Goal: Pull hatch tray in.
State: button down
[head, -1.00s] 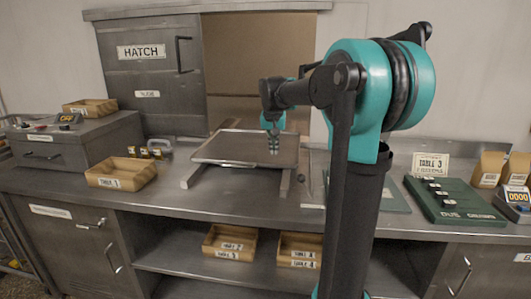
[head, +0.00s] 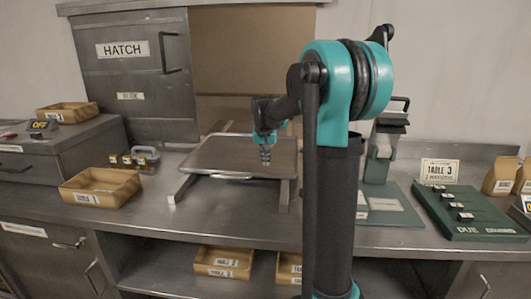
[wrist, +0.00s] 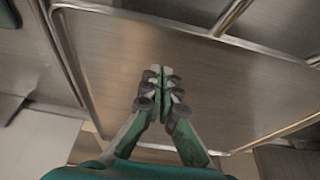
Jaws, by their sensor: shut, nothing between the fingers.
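The hatch tray (head: 215,158) is a flat grey metal tray with a raised rim. It lies on two rails on the counter, in front of the open part of the hatch, with a small handle (head: 232,176) on its near edge. The hatch door (head: 135,70), labelled HATCH, is slid to the left. My gripper (head: 265,161) is shut and empty, pointing down over the right part of the tray. In the wrist view my gripper (wrist: 161,72) shows its fingertips together against the tray surface (wrist: 110,60); whether they touch it I cannot tell.
A green board (head: 470,212) with a TABLE 3 card (head: 438,171) lies at the right. More boxes (head: 223,262) sit on the shelf below. Bare counter lies before the tray.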

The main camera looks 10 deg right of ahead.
aim_at(265, 175)
jog(key=shift+x, duration=0.85)
jog(key=shift+f, duration=0.4)
jog(key=shift+s+a+r, duration=0.1)
jog(key=shift+s+a, duration=0.15)
jog(key=shift+s, duration=0.7)
jog(key=shift+s+a, duration=0.3)
jog(key=shift+s, duration=0.6)
jog(key=s+a, duration=0.1)
jog(key=s, duration=0.3)
jog(key=s+a, duration=0.2)
jog(key=s, duration=0.3)
jog(key=s+a, duration=0.1)
jog(key=s, duration=0.3)
jog(key=shift+s+a, duration=0.2)
jog(key=shift+a, duration=0.05)
jog(key=shift+s, duration=0.35)
